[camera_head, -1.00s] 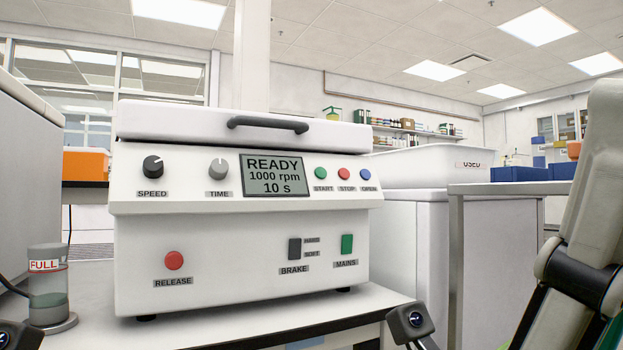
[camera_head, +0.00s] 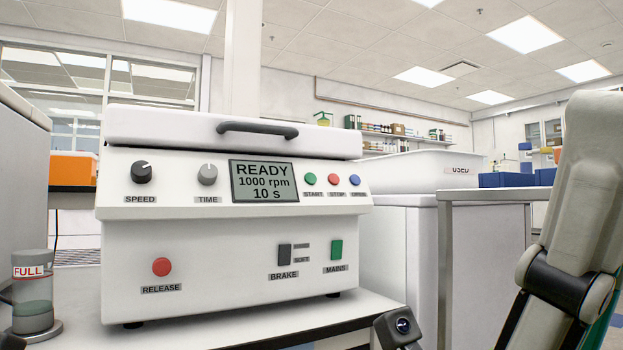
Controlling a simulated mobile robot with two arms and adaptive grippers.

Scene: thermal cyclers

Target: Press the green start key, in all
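The green START key (camera_head: 309,179) is a small round button on the sloped upper panel of the white machine (camera_head: 190,245), just right of the display. The display (camera_head: 265,181) reads READY, 1000 rpm, 10 s. A red STOP key (camera_head: 333,180) and a blue OPEN key (camera_head: 355,180) sit to its right. The machine's lid (camera_head: 190,130) with its dark handle looks shut. A dark end part of my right arm shows at the bottom edge, below and right of the machine, apart from the keys. No fingertips of either gripper are visible.
The front panel carries a red RELEASE button (camera_head: 161,267), a BRAKE switch (camera_head: 284,254) and a green MAINS switch (camera_head: 336,249). A jar labelled FULL (camera_head: 32,300) stands left of the machine. A white bin labelled USED (camera_head: 425,175) stands to the right.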

